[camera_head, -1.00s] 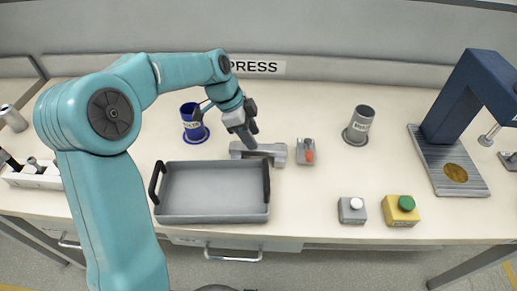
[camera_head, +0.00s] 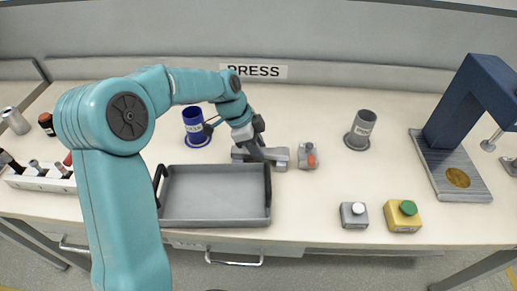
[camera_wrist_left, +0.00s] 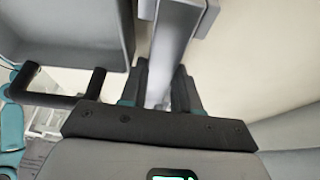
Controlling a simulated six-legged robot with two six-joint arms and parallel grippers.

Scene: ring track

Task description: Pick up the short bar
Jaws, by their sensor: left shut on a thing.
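The short bar (camera_head: 277,155) is a grey metal piece lying behind the grey tray, left of the small block with a red part. My left gripper (camera_head: 257,152) reaches down onto it from above, and its dark fingers hide the bar's middle. In the left wrist view the bar (camera_wrist_left: 174,42) runs away from me between the two fingers (camera_wrist_left: 167,88), which are shut on it. Blocks flank its far end there. I cannot tell whether the bar is clear of the surface under it. My right gripper is not in view.
The grey tray (camera_head: 215,221) with black handles stands just in front. A blue cup (camera_head: 194,122) stands behind it, a grey cup (camera_head: 361,128) to the right. Two button boxes (camera_head: 354,221) (camera_head: 403,224) and a blue press (camera_head: 457,121) are further right.

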